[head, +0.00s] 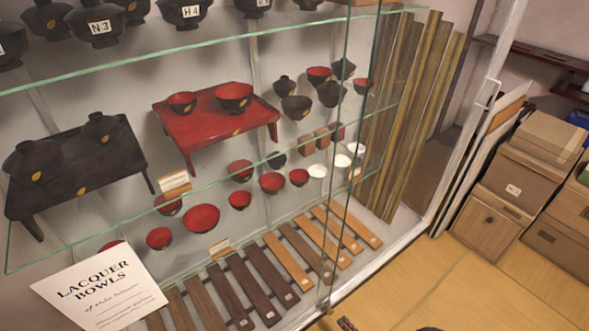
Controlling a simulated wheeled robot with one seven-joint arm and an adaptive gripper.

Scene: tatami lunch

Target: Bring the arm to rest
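My gripper and arm cannot be made out in the head view. Small dark shapes show at the bottom edge, too cut off to identify. A glass display case fills the left and middle. Inside it, a red low table (205,127) bears red bowls, and a black low table (75,170) bears dark lidded bowls. Several red and dark bowls stand to the right and below, such as a red bowl (201,218).
A "Lacquer Bowls" sign (100,292) is at the lower left. Wooden slats (287,262) lie along the case bottom. Tall boards (420,100) stand at its right end. Boxes (507,180) are stacked at the right. The tatami floor (470,285) at the lower right is mostly clear.

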